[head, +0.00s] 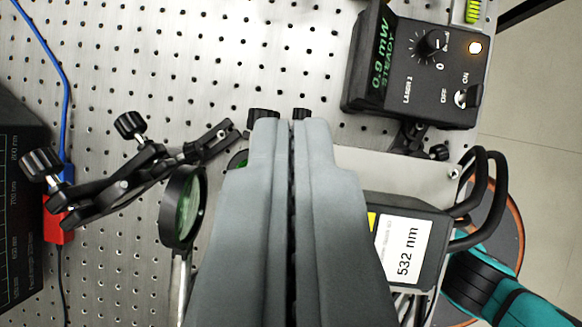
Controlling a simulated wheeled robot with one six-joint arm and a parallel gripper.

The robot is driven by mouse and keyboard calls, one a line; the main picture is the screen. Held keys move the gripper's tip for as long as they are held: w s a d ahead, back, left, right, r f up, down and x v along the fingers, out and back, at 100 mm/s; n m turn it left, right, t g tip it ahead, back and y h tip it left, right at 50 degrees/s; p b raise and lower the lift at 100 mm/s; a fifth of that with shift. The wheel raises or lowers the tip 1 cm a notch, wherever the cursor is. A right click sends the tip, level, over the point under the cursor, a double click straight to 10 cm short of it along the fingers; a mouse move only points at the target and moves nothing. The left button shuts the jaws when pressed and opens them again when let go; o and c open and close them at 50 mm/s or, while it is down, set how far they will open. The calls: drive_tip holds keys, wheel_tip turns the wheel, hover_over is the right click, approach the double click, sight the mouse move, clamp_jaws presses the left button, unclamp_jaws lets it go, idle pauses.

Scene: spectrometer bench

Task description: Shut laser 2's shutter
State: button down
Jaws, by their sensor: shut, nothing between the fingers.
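My gripper (291,124) is shut and empty, pointing up the picture from the bottom centre. A black laser head with a white "532 nm" label (403,250) is partly hidden behind its right side. A black control box (415,75) at upper right has small "LASER" lettering whose number I cannot read surely, a dial, a lit amber lamp and an ON/OFF toggle switch (461,98). Two small black knobs (263,114) (300,113) show just beyond the fingertips; their mount is hidden. I cannot make out a shutter; the gripper covers the area before the laser head.
A round green-tinted optic (183,207) in a black mount stands close left of my gripper. A knobbed black mount (110,190) and a red block (57,222) lie further left. Black cables (487,190) loop at right. The perforated bench (220,60) is clear at top centre.

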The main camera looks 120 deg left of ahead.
wheel_tip(320, 180, up, 8)
drive_tip(key=s+a, duration=0.1)
drive_tip(key=shift+s+a, duration=0.15)
drive_tip(key=shift+a, duration=0.05)
idle(0.6)
idle(0.4)
